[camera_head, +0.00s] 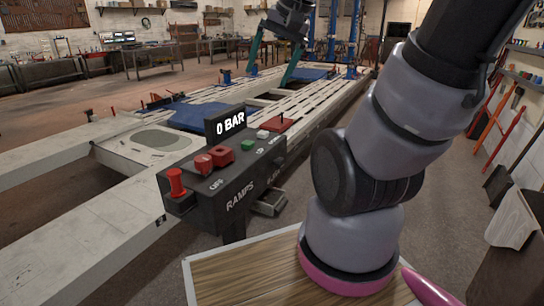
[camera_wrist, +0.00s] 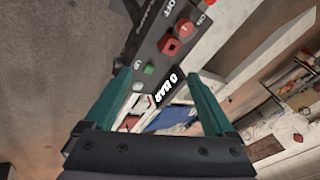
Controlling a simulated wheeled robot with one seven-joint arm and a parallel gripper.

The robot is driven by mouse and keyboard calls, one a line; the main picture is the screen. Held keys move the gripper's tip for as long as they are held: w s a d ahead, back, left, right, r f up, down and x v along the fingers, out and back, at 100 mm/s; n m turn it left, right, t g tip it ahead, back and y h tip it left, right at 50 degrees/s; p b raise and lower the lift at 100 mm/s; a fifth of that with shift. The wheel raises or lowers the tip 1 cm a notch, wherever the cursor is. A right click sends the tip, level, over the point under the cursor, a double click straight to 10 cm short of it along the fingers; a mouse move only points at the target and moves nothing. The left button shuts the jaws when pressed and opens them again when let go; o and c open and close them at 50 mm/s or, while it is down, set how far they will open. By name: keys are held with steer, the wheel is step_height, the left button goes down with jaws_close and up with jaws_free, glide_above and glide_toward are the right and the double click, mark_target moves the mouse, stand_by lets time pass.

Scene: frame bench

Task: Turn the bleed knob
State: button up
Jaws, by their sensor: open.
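The dark control box (camera_head: 228,185) stands on a post in front of the pale frame bench, lettered "RAMPS" on its front. It carries a red mushroom button (camera_head: 176,183), red controls (camera_head: 221,156), a green button (camera_head: 247,145) and a white button (camera_head: 262,134). A "0 BAR" display (camera_head: 229,123) stands at its back. I cannot tell which part is the bleed knob; small lettering on the box's right is unreadable. My gripper (camera_head: 268,78) is open and empty, above and beyond the box. In the wrist view the box (camera_wrist: 146,40) lies ahead of the open fingers (camera_wrist: 159,75).
The slotted frame bench (camera_head: 75,225) with blue plates (camera_head: 200,117) stretches behind the box. A red plate with an upright lever (camera_head: 281,123) is just behind the box's right end. A wooden-topped surface (camera_head: 245,272) is in the foreground. Workbenches line the back wall.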

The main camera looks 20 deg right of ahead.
steer(key=w+d+f+m+g+y, duration=0.35)
steer(key=w+f, duration=0.45)
steer(key=f, duration=0.3)
steer(key=m+t+y, duration=0.5)
steer(key=m+t, duration=0.8)
steer(key=m, duration=0.5)
glide_toward(283, 165)
steer(key=x, duration=1)
steer(key=shift+w+d, duration=0.1)
steer(key=shift+w, duration=0.15)
steer(key=c, duration=1.4)
